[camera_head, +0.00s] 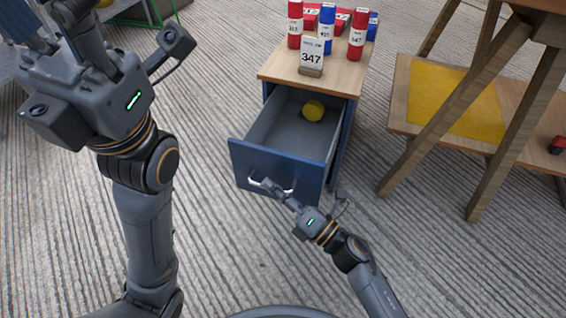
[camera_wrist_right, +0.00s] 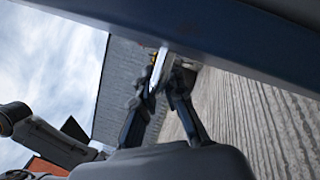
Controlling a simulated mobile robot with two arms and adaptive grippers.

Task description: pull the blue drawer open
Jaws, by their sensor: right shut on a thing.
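The blue drawer (camera_head: 272,168) stands pulled out of a small blue cabinet with a wooden top (camera_head: 322,82). Its grey inside shows, with a yellow round thing (camera_head: 313,110) lying toward the back. My right gripper (camera_head: 272,188) is at the drawer front, shut on the silver handle (camera_head: 256,181). The right wrist view shows its fingers (camera_wrist_right: 160,80) closed around the handle bar (camera_wrist_right: 158,68), under the blue drawer front (camera_wrist_right: 230,35). My left arm is raised at the left of the head view; its fingers (camera_head: 75,15) are partly cut off by the top edge, so their state is unclear.
At right is a wooden trestle with a low shelf (camera_head: 402,105) carrying a yellow sheet (camera_head: 455,102). The ribbed floor in front of the drawer is free.

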